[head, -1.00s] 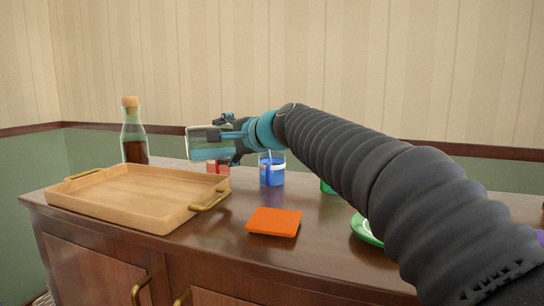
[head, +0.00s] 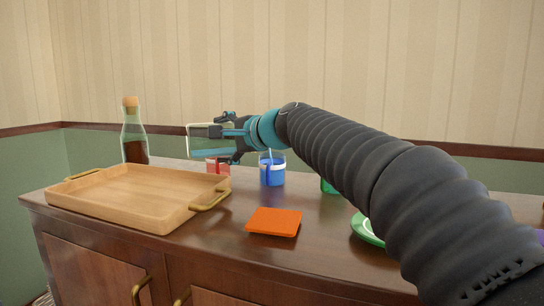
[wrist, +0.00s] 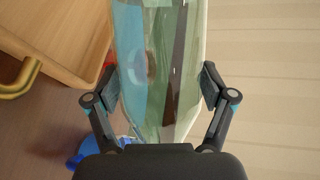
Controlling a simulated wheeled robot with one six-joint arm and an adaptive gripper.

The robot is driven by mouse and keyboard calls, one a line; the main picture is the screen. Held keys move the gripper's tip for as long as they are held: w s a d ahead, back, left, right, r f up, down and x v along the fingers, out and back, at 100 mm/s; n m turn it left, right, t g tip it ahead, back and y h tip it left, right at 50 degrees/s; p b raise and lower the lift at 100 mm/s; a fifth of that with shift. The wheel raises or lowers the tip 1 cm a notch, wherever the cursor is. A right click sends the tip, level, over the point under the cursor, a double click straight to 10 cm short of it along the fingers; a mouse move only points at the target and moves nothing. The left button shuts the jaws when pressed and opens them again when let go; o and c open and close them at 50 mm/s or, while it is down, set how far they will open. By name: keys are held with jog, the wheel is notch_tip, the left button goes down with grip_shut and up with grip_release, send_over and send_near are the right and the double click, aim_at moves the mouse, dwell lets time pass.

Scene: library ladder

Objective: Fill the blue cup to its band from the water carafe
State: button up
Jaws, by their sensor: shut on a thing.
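The clear glass carafe (head: 205,132) is in my gripper (head: 228,134), held up above the sideboard and tipped well over, with a band of water along its lower side. In the wrist view the carafe (wrist: 160,50) fills the space between the two fingers. The blue cup (head: 272,175), with a pale band near its top, stands upright on the sideboard below and just right of my gripper. Part of the blue cup (wrist: 88,152) shows at the lower left in the wrist view.
A red cup (head: 218,169) stands left of the blue cup. A wooden tray (head: 130,197) and a corked bottle (head: 134,145) are at the left. An orange square (head: 274,222) lies in front. A green cup (head: 327,187) and green-rimmed plate (head: 364,231) are partly behind my arm.

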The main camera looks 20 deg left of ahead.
jog(key=shift+r, duration=0.3)
dwell(0.5)
